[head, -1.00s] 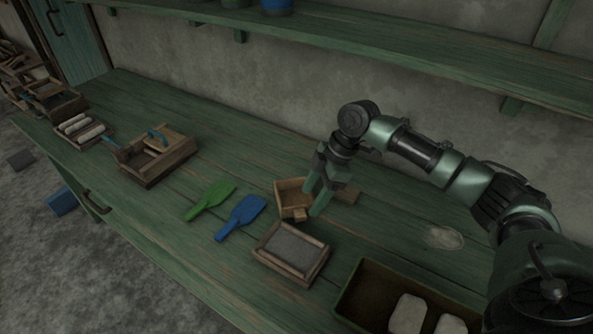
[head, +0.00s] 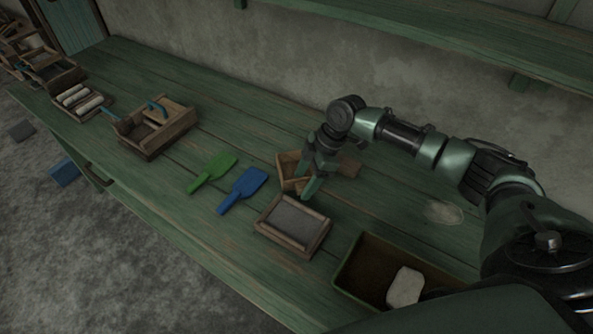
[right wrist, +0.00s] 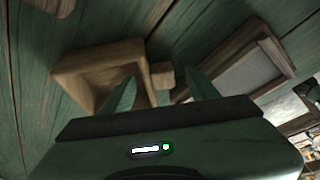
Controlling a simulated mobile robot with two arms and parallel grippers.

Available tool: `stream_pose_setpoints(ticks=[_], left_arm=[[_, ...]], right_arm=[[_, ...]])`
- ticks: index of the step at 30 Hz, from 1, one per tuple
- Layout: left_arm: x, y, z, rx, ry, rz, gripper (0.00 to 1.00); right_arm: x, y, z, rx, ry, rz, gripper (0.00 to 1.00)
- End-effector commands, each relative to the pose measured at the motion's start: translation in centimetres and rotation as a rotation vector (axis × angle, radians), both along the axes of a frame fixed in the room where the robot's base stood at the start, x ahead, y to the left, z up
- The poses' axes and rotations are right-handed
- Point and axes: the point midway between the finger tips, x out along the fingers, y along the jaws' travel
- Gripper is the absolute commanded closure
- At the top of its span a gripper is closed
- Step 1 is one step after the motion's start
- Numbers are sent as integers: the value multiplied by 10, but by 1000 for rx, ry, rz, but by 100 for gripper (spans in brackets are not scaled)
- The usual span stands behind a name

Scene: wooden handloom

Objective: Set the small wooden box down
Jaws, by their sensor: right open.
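The small wooden box (head: 290,168) sits upright on the green bench, open at the top. My right gripper (head: 309,188) is at its near right side, pointing down, and partly covers it. In the right wrist view the box (right wrist: 82,72) lies left of centre, and its small wooden knob (right wrist: 162,75) is between the two spread fingers of the right gripper (right wrist: 163,90). The right gripper is open. I cannot tell whether a finger touches the box wall. My left gripper is not in view.
A wooden frame with a grey panel (head: 267,236) lies just in front. Green (head: 214,170) and blue (head: 246,187) scoops lie left. A dark bin (head: 350,272) with a pale block (head: 405,287) stands front right.

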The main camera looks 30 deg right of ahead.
Motion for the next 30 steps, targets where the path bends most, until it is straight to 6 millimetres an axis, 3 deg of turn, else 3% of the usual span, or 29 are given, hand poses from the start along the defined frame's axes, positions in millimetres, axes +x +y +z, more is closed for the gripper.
stream_pose_setpoints(ticks=[3, 4, 10, 21, 30], left_arm=[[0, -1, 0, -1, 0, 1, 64], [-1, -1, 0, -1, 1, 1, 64], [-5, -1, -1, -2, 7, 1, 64], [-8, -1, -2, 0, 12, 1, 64], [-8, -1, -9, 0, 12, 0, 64]], right_arm=[[0, 0, 0, 0, 0, 0, 40], [0, 0, 0, -1, 0, 0, 46], [0, 0, 0, -1, 0, 0, 100], [1, -1, 6, -1, -2, 0, 100], [2, 0, 61, 0, -6, 1, 100]])
